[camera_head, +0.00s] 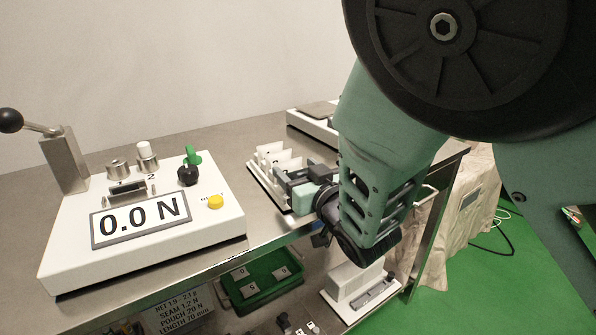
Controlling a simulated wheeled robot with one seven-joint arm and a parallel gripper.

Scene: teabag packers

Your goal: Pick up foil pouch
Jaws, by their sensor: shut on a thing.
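A small white rack (256,177) stands on the grey table and holds pale upright pieces that look like foil pouches (284,162). My gripper (284,181) reaches in from the right at the rack, with its fingers at the near right side of it. The gripper is shut on a foil pouch, though the fingers and rack hide most of it. I cannot tell whether the pouch is still touching the rack.
A white force tester (145,250) reading 0.0 N, with a lever (35,128) and knobs, fills the left. Another white device (312,120) is behind the rack. Below the table edge are a green tray (234,301) and a white sealer-like unit (340,281).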

